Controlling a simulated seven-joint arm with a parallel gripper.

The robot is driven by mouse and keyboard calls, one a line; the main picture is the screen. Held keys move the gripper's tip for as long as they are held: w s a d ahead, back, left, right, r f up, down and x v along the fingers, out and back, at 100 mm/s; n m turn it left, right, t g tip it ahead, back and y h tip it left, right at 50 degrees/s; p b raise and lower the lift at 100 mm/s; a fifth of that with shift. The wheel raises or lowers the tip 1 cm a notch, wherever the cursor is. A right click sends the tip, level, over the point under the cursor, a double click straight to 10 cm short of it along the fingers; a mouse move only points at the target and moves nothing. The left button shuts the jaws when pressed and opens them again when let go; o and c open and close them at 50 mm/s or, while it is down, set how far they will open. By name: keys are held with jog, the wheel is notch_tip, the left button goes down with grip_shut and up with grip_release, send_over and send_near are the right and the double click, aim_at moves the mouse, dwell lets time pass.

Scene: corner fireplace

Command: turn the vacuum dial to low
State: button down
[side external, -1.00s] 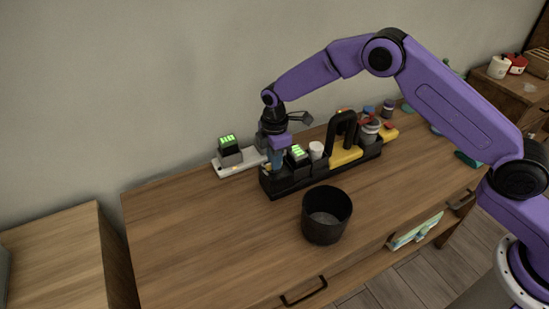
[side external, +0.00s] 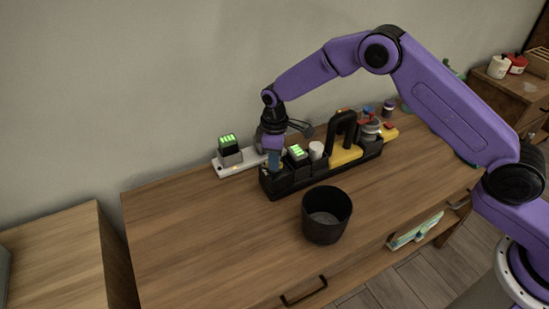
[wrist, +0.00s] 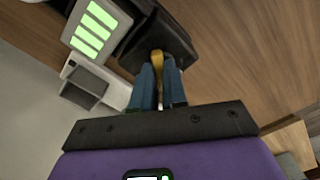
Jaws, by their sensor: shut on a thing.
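My gripper (side external: 273,160) points down at the left end of a black organizer (side external: 284,190) on the wooden cabinet top. In the wrist view, its blue fingers (wrist: 160,85) are shut on a small yellow-gold thing (wrist: 157,58), which stands in a black compartment (wrist: 176,40). The fingers hide much of it. A yellow and black tool with a big handle (side external: 345,135) sits in the organizer to the right, with a red-topped grey piece (side external: 370,126) beside it. I cannot tell which of these is the vacuum, and I make out no dial markings.
A black block with green bars (side external: 297,153) and a white cup (side external: 316,150) stand in the organizer just right of my gripper. A grey charger with green bars (side external: 229,148) sits behind left. A black bin (side external: 326,215) stands in front. The cabinet's left front is clear.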

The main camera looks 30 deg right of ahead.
jog(key=shift+m, duration=0.7)
jog(key=c, duration=1.2)
grip_release()
jog(key=shift+o, duration=0.2)
notch_tip(320, 180, up, 18)
jog(key=shift+f, duration=0.25)
